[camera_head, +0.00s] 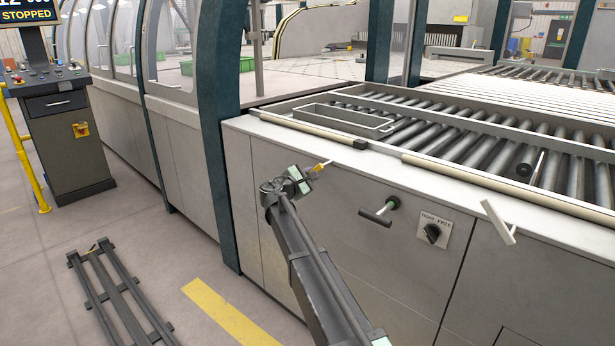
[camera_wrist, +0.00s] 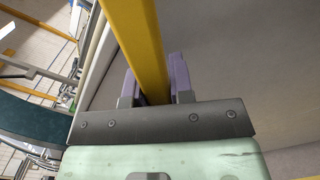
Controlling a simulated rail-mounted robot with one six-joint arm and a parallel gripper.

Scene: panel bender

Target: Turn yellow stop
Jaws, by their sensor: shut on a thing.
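The yellow stop (camera_head: 321,166) is a small yellow bar by the upper front face of the roller table, just below the table's edge. In the wrist view the yellow stop (camera_wrist: 137,35) is a long bar running up from between my fingers. My gripper (camera_head: 310,176) is shut on it, with one purple-grey finger on each side of the bar. The wrist view shows both fingers of my gripper (camera_wrist: 153,82) close against it. How the stop is mounted is hidden.
Right of my gripper on the grey front panel are a T-handle (camera_head: 378,215) and a black TIGHT/FREE knob (camera_head: 432,232). A light lever (camera_head: 498,222) sticks out further right. A control console (camera_head: 65,140) stands at left, and a dark rail frame (camera_head: 115,295) lies on the floor.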

